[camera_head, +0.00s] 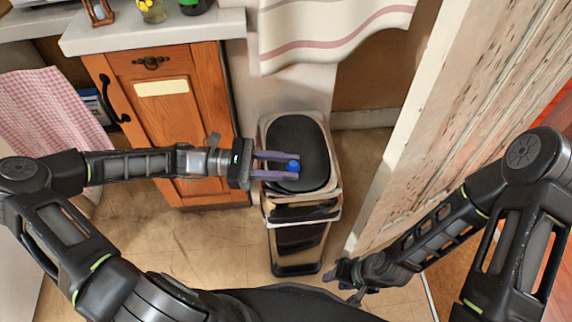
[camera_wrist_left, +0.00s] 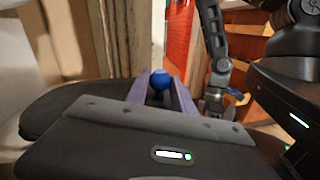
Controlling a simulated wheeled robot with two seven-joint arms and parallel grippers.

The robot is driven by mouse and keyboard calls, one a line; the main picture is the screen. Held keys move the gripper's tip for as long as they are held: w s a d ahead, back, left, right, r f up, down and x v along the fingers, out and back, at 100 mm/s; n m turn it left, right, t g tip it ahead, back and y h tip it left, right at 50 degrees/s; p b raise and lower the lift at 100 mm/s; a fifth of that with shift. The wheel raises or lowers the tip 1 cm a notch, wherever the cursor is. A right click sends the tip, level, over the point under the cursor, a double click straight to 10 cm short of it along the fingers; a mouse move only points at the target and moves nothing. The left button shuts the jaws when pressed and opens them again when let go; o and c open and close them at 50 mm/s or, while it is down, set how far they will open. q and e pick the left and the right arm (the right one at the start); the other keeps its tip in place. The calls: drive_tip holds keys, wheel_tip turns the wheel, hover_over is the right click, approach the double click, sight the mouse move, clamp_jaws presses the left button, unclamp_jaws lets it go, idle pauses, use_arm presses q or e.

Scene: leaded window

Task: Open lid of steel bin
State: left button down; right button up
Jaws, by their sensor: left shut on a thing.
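The steel bin (camera_head: 300,240) stands on the floor between the wooden cabinet and the whitish wall edge, and its body is shiny. Its black lid (camera_head: 297,133) lies on top and looks closed. A blue round knob (camera_head: 293,166) sits over the near part of the lid; it also shows in the left wrist view (camera_wrist_left: 159,80). My left gripper (camera_head: 295,165) reaches in from the left over the lid and is shut on the blue knob, one finger on each side. My right gripper (camera_head: 345,275) is low at the right, apart from the bin; its finger opening is unclear.
A wooden cabinet (camera_head: 168,110) with a pale counter (camera_head: 150,35) stands left of the bin. A striped cloth (camera_head: 330,30) hangs behind it. A whitish wall edge (camera_head: 405,120) rises close on the right. Tan floor (camera_head: 215,235) is open at the front left.

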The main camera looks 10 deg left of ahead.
use_arm(q)
drive_tip(key=shift+w+r+p, duration=0.1)
drive_tip(key=shift+r+p, duration=0.5)
drive_tip(key=shift+p, duration=0.05)
drive_tip(key=r+n+p, duration=0.1)
drive_tip(key=p, duration=0.1)
drive_tip(key=w+r+n+p, duration=0.1)
drive_tip(key=r+p, duration=0.1)
drive_tip(key=r+n+p, duration=0.1)
drive_tip(key=r+p, duration=0.1)
drive_tip(key=shift+w+a+h+p, duration=0.25)
drive_tip(key=shift+w+h+p, duration=0.05)
drive_tip(key=w+r+n+p, duration=0.1)
drive_tip(key=r+n+p, duration=0.1)
drive_tip(key=w+a+r+n+p, duration=0.1)
drive_tip(key=w+r+n+p, duration=0.1)
drive_tip(key=shift+w+a+r+t+h, duration=0.1)
drive_tip(key=shift+w+r+t+h, duration=0.05)
drive_tip(key=shift+w+t+h, duration=0.2)
drive_tip(key=shift+s, duration=0.1)
drive_tip(key=c, duration=1.1)
unclamp_jaws()
drive_tip(key=shift+a, duration=0.1)
